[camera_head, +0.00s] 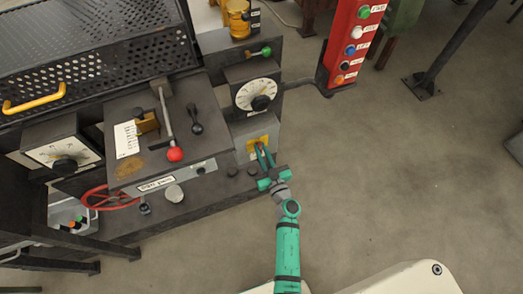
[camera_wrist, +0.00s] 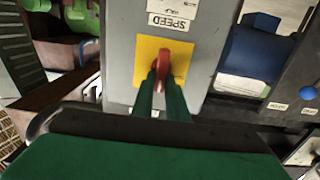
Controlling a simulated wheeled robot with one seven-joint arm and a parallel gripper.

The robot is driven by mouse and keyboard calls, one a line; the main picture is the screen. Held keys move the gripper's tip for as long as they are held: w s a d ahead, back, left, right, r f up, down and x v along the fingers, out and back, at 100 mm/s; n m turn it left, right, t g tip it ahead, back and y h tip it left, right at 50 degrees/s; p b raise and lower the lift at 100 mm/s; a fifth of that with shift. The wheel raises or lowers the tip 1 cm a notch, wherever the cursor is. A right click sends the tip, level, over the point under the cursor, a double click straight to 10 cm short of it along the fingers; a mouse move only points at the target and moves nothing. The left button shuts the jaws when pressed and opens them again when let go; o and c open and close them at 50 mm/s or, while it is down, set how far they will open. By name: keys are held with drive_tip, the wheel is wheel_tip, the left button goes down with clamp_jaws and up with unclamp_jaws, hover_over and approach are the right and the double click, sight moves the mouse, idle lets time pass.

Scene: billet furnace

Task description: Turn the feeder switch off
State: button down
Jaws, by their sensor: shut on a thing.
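A red switch handle (camera_wrist: 165,66) sits on a yellow plate (camera_wrist: 147,55) on the front of a grey box (camera_wrist: 119,50). In the head view the yellow plate (camera_head: 250,145) is on the grey box (camera_head: 242,131) below a white dial, with the handle hidden by my fingers. My gripper (camera_wrist: 163,84) is shut on the red switch handle, one green finger on each side. In the head view my gripper (camera_head: 263,155) reaches the box from the lower right. No label naming the feeder is readable on the box; a label above the plate reads SPEED.
A white dial (camera_head: 256,94) and a green-knobbed lever (camera_head: 265,52) sit above the box. A red button post (camera_head: 350,45) stands at the upper right. A red-balled lever (camera_head: 175,154) is to the left. The floor (camera_head: 400,180) at right is clear.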

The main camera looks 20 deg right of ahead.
drive_tip(key=n, duration=0.5)
drive_tip(key=a+n, duration=0.1)
drive_tip(key=n, duration=0.2)
drive_tip(key=shift+a+f+n, duration=0.1)
drive_tip(key=shift+f+n, duration=0.15)
drive_tip(key=shift+n, duration=0.05)
drive_tip(key=shift+s+a+f+n, duration=0.1)
drive_tip(key=shift+f+n, duration=0.1)
drive_tip(key=shift+n, duration=1.3)
drive_tip(key=shift+w+a+f+n, duration=0.1)
drive_tip(key=shift+f+n, duration=0.1)
drive_tip(key=shift+n, duration=1.3)
drive_tip(key=shift+s+a+f+n, duration=0.1)
drive_tip(key=shift+f+n, duration=0.1)
drive_tip(key=shift+n, duration=1.3)
drive_tip(key=c, duration=1.7)
unclamp_jaws()
drive_tip(key=shift+c, duration=0.2)
